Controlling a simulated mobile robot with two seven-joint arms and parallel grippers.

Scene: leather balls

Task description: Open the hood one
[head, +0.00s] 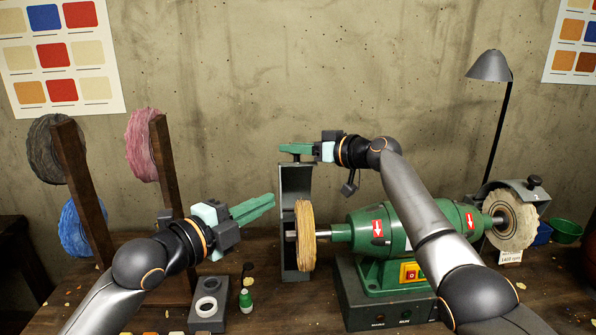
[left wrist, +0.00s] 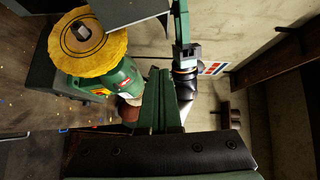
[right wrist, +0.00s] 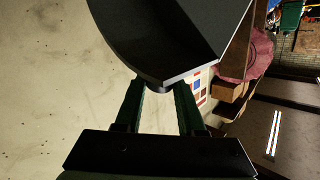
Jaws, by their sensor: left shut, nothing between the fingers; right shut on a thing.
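The grey hood (head: 297,178) stands around the back of the tan buffing wheel (head: 306,236) at the machine's left end, its upper part rising above the wheel. My right gripper (head: 298,150) is at the hood's top edge, shut on the small dark knob (right wrist: 158,90) there; the fingers partly hide the knob. The hood fills the top of the right wrist view (right wrist: 185,35). A second hood (head: 514,187) with a black knob covers the cream wheel (head: 512,220) at the right end. My left gripper (head: 272,201) is shut and empty, left of the tan wheel, apart from it.
The green motor (head: 380,228) sits on a dark base with a switch. At left, wooden posts (head: 165,165) carry coloured wheels. A grey block with holes (head: 208,303) and a green bottle (head: 246,300) stand at the front. A lamp (head: 490,67) and green bowl (head: 566,231) are at right.

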